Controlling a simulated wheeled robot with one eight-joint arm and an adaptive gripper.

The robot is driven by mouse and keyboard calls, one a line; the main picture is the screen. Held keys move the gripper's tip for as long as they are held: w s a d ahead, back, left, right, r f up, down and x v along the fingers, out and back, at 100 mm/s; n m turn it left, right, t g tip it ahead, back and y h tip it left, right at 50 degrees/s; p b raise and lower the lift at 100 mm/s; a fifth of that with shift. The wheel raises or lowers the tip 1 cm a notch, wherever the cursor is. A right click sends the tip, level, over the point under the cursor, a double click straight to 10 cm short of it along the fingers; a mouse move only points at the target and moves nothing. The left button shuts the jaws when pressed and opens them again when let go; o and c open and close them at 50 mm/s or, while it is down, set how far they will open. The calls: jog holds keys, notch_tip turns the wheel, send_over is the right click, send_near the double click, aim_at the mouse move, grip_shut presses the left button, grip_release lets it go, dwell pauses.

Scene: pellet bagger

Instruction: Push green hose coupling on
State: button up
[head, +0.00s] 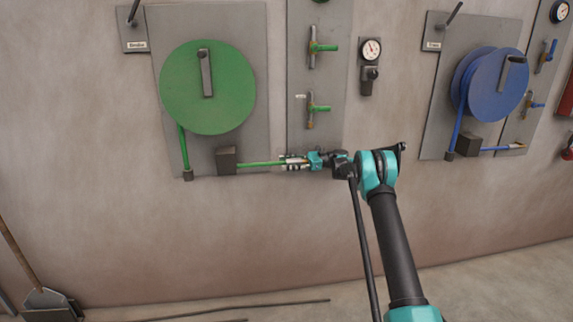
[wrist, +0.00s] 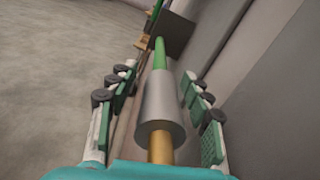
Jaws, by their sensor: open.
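The green hose (head: 258,164) runs right from a dark block (head: 227,160) below the green reel (head: 207,88). In the wrist view the hose (wrist: 160,54) ends in a silver coupling sleeve (wrist: 160,108) with a brass tip (wrist: 160,152) towards my palm. My gripper (head: 291,162) points left along the hose at its end. In the wrist view my gripper (wrist: 158,120) is open, with one finger on each side of the sleeve and visible gaps between. Two green-handled valves (head: 324,47) (head: 319,108) are on a grey panel above; the lower has a brass-coloured end below it.
A round gauge (head: 371,50) is on the wall right of the valve panel (head: 333,75). A blue reel (head: 490,84) with its own hose and valves is further right. A shovel (head: 45,298) stands at lower left.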

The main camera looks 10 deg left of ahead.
jog(key=v, duration=1.2)
